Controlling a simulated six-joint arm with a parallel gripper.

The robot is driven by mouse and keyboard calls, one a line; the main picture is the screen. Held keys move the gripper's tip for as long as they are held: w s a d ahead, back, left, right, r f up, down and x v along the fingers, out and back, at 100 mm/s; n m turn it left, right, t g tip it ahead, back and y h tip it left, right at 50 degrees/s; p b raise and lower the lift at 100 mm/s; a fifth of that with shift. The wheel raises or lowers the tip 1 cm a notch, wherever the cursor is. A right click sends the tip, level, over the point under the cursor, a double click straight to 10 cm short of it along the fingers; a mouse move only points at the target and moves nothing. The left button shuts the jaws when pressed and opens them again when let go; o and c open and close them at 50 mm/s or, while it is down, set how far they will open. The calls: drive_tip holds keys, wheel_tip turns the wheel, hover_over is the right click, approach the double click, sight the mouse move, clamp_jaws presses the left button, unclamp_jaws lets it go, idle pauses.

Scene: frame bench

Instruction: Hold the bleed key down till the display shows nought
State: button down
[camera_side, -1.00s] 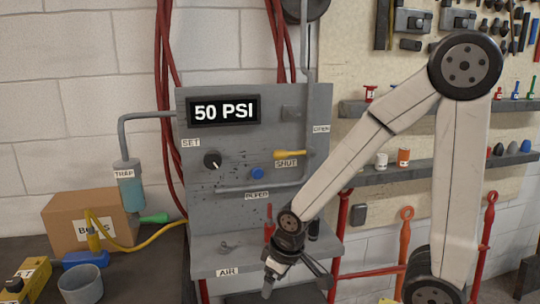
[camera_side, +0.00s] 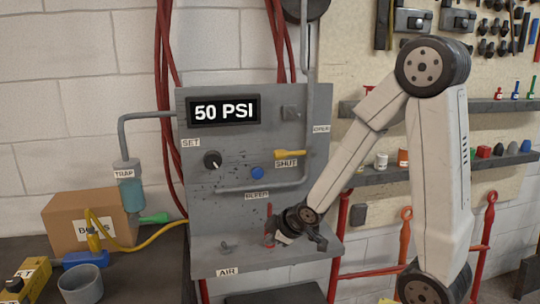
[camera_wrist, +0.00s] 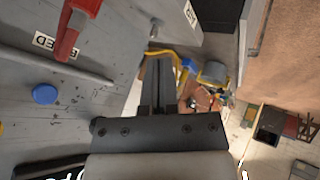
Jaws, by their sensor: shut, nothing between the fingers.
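The grey panel (camera_side: 235,150) has a display (camera_side: 223,111) reading 50 PSI. A round blue key (camera_side: 257,172) stands out from it, with the bleed label (camera_side: 257,196) below, past a pipe. The blue key (camera_wrist: 44,94) also shows at the left of the wrist view, clear of my fingers. My gripper (camera_side: 271,240) is low in front of the panel, below and a little right of the blue key. In the wrist view my gripper (camera_wrist: 157,55) has its fingers together with nothing between them. Nothing is pressing the key.
A yellow lever (camera_side: 290,154) by the SHUT label and a black SET knob (camera_side: 212,160) are on the panel. A red-handled thing (camera_side: 268,213) is close to my gripper, above the ledge (camera_side: 222,262). A box (camera_side: 70,238) and yellow hose are at left.

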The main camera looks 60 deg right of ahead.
drive_tip(key=s+d+r+n+t+y, duration=0.1)
drive_tip(key=d+r+n+t, duration=0.7)
drive_tip(key=d+n+t, duration=0.2)
drive_tip(key=shift+s+d+n+y, duration=0.35)
drive_tip(key=shift+d+n, duration=0.15)
drive_tip(key=shift+n, duration=0.8)
drive_tip(key=shift+w+r, duration=0.1)
drive_tip(key=shift+w, duration=0.1)
approach(254, 174)
drive_tip(key=w+a, duration=0.2)
drive_tip(key=w, duration=0.3)
drive_tip(key=shift+w+d, duration=0.75)
drive_tip(key=shift+d, duration=0.15)
